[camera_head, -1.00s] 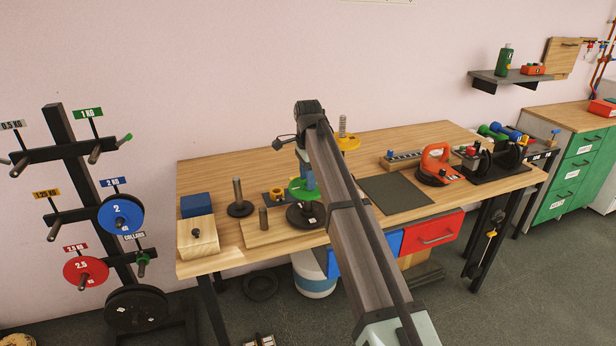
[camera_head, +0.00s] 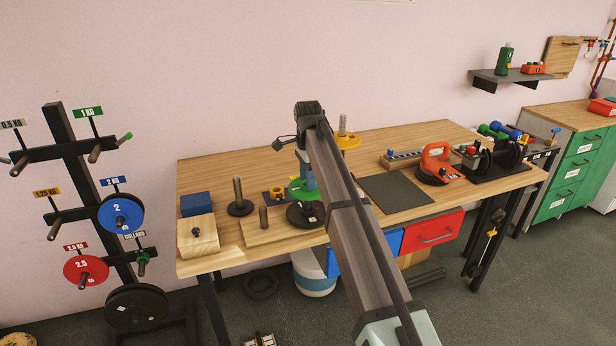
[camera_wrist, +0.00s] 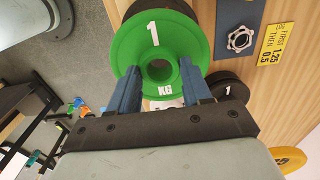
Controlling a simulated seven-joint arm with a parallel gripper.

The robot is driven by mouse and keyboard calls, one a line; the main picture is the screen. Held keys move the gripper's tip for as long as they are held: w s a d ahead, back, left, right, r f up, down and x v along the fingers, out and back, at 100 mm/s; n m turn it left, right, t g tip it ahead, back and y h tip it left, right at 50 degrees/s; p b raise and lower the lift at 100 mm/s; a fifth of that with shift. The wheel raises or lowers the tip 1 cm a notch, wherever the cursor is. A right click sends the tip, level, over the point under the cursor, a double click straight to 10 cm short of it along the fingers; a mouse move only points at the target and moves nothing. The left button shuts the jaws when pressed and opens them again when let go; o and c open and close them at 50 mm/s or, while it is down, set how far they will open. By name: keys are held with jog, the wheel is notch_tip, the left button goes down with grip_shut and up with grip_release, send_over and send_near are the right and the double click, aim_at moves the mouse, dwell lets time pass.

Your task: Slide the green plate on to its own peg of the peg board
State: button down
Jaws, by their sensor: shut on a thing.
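The green 1 KG plate (camera_head: 299,194) is over the workbench, beside and partly over a black plate (camera_head: 306,217). In the wrist view the green plate (camera_wrist: 132,48) faces me, with its centre hole showing. My gripper (camera_wrist: 160,74) is shut on it, one blue-grey finger on each side of the hub. In the head view my gripper (camera_head: 309,180) is mostly hidden behind my arm. The peg rack (camera_head: 62,135) stands left of the bench.
The rack also holds a blue plate (camera_head: 119,214), a red plate (camera_head: 85,268) and a black plate (camera_head: 136,305). Upright posts (camera_head: 238,190) and a wooden block (camera_head: 198,238) stand on the bench's left part. A yellow plate (camera_head: 348,142) sits on a post behind my arm.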

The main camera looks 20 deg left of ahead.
jog(key=shift+f, duration=1.2)
jog(key=shift+f, duration=0.35)
jog(key=shift+f, duration=1.15)
jog(key=shift+f, duration=0.35)
jog(key=shift+c, duration=2.1)
grip_release()
notch_tip(320, 180, up, 14)
